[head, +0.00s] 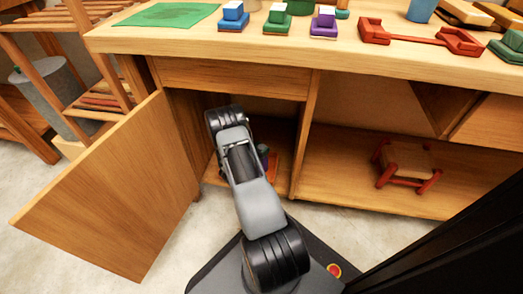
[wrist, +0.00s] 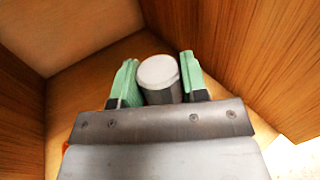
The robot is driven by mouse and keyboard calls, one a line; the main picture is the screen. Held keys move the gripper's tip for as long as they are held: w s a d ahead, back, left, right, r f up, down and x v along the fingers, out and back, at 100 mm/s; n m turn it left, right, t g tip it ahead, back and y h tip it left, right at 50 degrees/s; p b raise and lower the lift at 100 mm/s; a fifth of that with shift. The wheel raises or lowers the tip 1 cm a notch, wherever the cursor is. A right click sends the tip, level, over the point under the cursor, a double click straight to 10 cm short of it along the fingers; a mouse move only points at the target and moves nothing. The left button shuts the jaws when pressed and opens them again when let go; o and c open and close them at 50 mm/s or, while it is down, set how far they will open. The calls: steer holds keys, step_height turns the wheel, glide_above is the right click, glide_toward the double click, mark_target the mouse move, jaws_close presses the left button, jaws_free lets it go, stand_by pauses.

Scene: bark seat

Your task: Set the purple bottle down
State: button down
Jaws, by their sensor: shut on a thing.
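My gripper (wrist: 158,80) has two green fingers, one on each side of a round bottle (wrist: 159,72). It is shut on this bottle. Only the bottle's pale flat top and part of a grey side show, and no purple is visible on it. The wrist view has wooden walls on both sides, so the gripper is inside a wooden compartment. Whether the bottle's base touches the board cannot be told. In the head view my arm reaches into the open cupboard (head: 283,170), and it hides most of the gripper and the bottle.
The cupboard door (head: 105,190) stands open at the left. A small red-legged stool (head: 405,163) is in the right bay. Toy blocks and a green mat (head: 168,14) lie on the bench top (head: 300,42).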

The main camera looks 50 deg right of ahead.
steer(key=c, duration=0.6)
jaws_free()
steer(key=shift+c, duration=0.2)
